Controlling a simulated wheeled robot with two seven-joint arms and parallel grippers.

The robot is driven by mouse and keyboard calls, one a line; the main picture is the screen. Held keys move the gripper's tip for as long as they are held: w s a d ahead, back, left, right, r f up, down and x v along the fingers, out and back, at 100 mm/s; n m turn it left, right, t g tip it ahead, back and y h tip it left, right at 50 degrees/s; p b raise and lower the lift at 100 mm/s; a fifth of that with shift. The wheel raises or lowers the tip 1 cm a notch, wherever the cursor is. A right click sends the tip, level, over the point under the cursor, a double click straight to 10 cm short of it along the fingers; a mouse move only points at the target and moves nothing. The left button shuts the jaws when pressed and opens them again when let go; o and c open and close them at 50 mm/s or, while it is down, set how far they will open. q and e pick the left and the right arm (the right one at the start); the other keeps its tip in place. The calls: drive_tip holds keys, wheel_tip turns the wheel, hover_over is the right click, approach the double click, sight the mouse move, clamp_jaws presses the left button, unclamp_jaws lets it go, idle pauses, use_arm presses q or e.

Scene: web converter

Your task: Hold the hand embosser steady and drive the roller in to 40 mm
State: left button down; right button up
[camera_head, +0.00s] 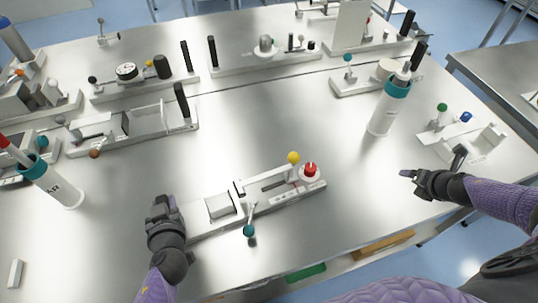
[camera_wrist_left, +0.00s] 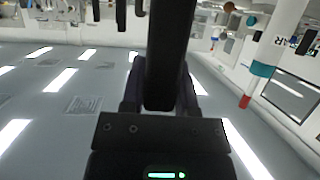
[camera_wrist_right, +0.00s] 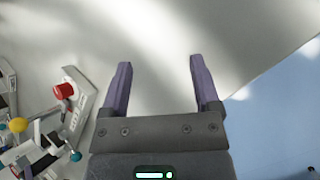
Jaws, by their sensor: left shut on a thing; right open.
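The hand embosser (camera_head: 285,207) lies on the steel table at front centre. It has a long pale base, a square pad, a lever arm with a yellow ball (camera_head: 293,158), a small teal-ball lever (camera_head: 250,230) and a red knob (camera_head: 310,169) at its right end. Its knob end also shows in the right wrist view (camera_wrist_right: 78,112). I cannot tell which part is the roller. My left gripper (camera_head: 160,207) is shut on the dark handle (camera_wrist_left: 172,55) at the embosser's left end. My right gripper (camera_head: 408,175) is open and empty, right of the red knob and apart from it.
Another white bottle (camera_head: 62,190) stands at left. Several bench devices line the back, and a small one with a green ball (camera_head: 470,145) sits at right. Table centre is clear.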

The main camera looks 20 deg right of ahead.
drive_tip(key=w+a+r+n+t+y, duration=0.15)
drive_tip(key=w+r+t, duration=0.25)
drive_tip(key=w+r, duration=0.7)
drive_tip(key=m+t+h, duration=0.2)
drive_tip(key=m+t, duration=0.5)
drive_tip(key=m, duration=2.5)
approach(294, 158)
drive_tip(key=shift+n+y, duration=0.35)
drive_tip(key=w, duration=0.3)
drive_tip(key=w+d, duration=0.1)
drive_tip(key=w, duration=0.6)
drive_tip(key=shift+w+d+f, duration=0.3)
